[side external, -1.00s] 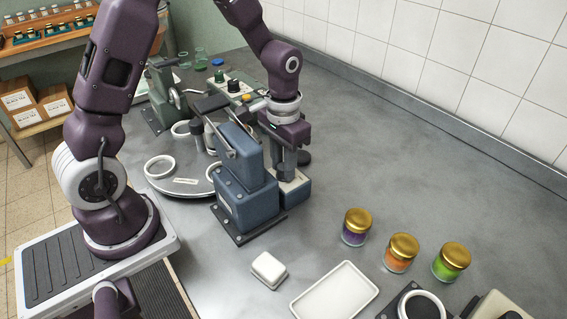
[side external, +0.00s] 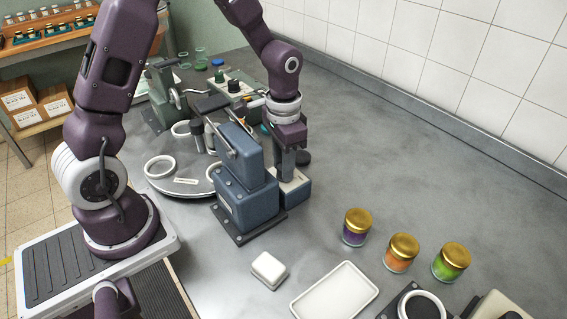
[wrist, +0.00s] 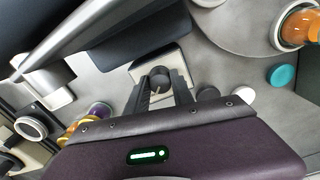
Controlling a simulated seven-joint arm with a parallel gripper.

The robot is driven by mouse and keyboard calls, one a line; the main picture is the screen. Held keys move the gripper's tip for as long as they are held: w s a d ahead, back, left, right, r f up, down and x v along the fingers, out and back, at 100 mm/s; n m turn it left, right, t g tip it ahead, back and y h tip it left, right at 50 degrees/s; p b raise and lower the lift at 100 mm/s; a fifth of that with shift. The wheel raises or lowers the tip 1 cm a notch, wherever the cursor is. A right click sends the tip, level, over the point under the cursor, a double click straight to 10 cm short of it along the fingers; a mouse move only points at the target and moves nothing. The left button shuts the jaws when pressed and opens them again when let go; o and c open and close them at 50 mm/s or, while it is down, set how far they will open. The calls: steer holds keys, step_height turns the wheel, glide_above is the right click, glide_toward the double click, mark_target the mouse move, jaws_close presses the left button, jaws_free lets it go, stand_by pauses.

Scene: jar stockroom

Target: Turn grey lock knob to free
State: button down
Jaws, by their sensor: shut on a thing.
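The grey lock knob (wrist: 161,80) is a dark round knob with a pale pointer line, on a light plate (wrist: 182,62) in the wrist view. My gripper (wrist: 160,92) is shut on it, one finger at each side. In the side external view my gripper (side external: 287,165) points down at the low blue block (side external: 293,191) beside the blue lever-topped machine (side external: 246,190). The knob is hidden there by my fingers and the machine. Any free or locked marks are too small to read.
A round turntable (side external: 180,188) with white rings stands left of the machine. Jars with gold lids (side external: 403,246), a white tray (side external: 334,293) and a small white block (side external: 269,268) are in front. A teal lid (wrist: 282,76) lies near the turntable. The counter to the right is clear.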

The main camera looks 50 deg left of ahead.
steer(key=c, duration=1.1)
jaws_free()
step_height(320, 180, up, 7)
steer(key=shift+r, duration=0.1)
steer(key=s+r+t, duration=0.1)
steer(key=s+r, duration=0.2)
steer(key=s+d+r+t, duration=0.1)
steer(key=s+r, duration=0.2)
steer(key=r, duration=0.1)
steer(key=s+r+n+t, duration=0.1)
steer(key=s+r, duration=0.2)
steer(key=r, duration=0.1)
steer(key=shift+s+d+y, duration=0.3)
steer(key=shift+s, duration=0.05)
steer(key=s+d+r+n+t, duration=0.1)
steer(key=s+t, duration=0.1)
steer(key=s, duration=0.7)
steer(key=shift+s+d+r+t, duration=0.2)
steer(key=shift+r+t, duration=0.05)
steer(key=shift+t, duration=0.05)
